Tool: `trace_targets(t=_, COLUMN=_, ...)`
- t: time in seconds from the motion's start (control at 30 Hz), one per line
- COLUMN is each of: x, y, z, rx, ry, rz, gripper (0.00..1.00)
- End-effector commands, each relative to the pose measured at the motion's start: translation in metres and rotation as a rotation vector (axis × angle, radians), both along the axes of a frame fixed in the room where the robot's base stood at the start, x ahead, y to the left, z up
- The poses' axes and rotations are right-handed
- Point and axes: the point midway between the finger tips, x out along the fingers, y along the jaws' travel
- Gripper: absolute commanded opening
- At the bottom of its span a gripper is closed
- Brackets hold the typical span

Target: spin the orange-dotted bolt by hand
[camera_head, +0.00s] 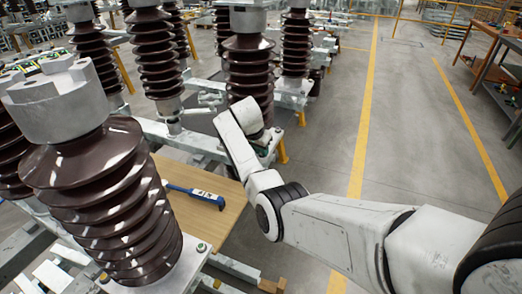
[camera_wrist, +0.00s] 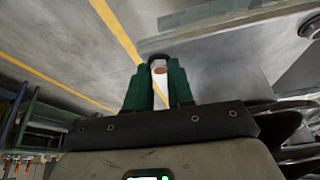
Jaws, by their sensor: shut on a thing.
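In the wrist view my gripper (camera_wrist: 159,77) has two green fingers, closed around a small bolt (camera_wrist: 159,67). A dull orange-brown dot shows on the bolt's end, between the fingertips. A dark ring sits around the fingertips' far end. The bolt's shaft and seat are not clear. In the head view my gripper (camera_head: 264,148) is mostly hidden behind my white wrist, low beside the base of a brown ribbed insulator (camera_head: 249,75) on a grey steel frame. The bolt cannot be made out there.
A large ribbed insulator (camera_head: 105,185) stands at the front left; a bolt (camera_head: 201,246) shows on its base plate. A blue-handled wrench (camera_head: 195,193) lies on a wooden board (camera_head: 222,225). Open floor with yellow lines (camera_head: 365,110) lies right; a workbench (camera_head: 500,70) stands at far right.

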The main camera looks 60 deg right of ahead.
Motion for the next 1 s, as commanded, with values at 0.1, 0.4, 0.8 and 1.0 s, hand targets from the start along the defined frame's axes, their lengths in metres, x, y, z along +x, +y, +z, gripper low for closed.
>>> trace_targets(t=0.1, x=0.001, y=0.0, z=0.0, rx=0.001, ry=-0.001, rz=0.001, gripper=0.0)
trace_targets(t=0.4, x=0.0, y=0.0, z=0.0, rx=0.0, ry=0.0, rz=0.002, gripper=0.44)
trace_targets(t=0.8, x=0.001, y=0.002, z=0.007, rx=-0.002, ry=-0.002, rz=0.003, gripper=0.48)
trace_targets(t=1.0, x=0.002, y=0.015, z=0.036, rx=-0.002, ry=-0.005, rz=0.003, gripper=0.48)
